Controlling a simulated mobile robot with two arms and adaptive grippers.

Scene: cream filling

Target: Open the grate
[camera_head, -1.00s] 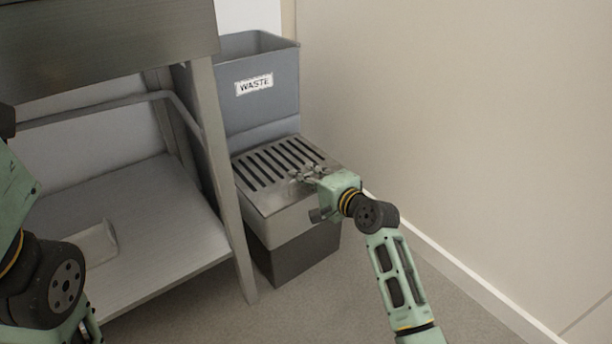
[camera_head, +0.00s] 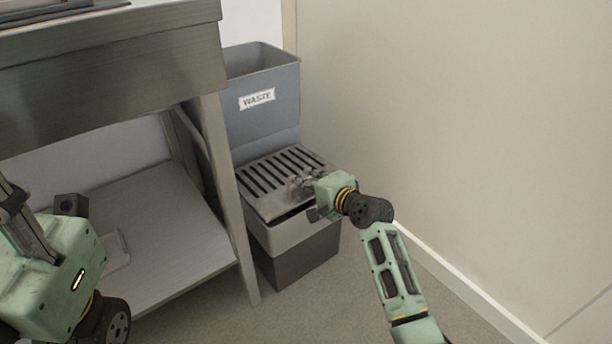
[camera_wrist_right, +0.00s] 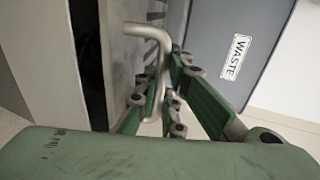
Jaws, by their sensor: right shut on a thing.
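The slotted metal grate (camera_head: 270,207) lies on top of a grey box (camera_head: 290,232) in the head view. Its front edge is raised a little, with a dark gap between it and the box. My right gripper (camera_head: 303,184) is at the grate's front right part. In the right wrist view, my right gripper (camera_wrist_right: 162,88) is shut on the bent metal handle (camera_wrist_right: 150,33) of the grate (camera_wrist_right: 118,65). My left arm's green wrist (camera_head: 60,270) is at the lower left of the head view; its finger opening is unclear.
A grey waste bin (camera_head: 262,82) with a WASTE label stands behind the grate. A metal table's leg (camera_head: 235,205) stands close on the left, with a lower shelf (camera_head: 175,225) beyond it. A bare wall (camera_head: 450,120) is on the right.

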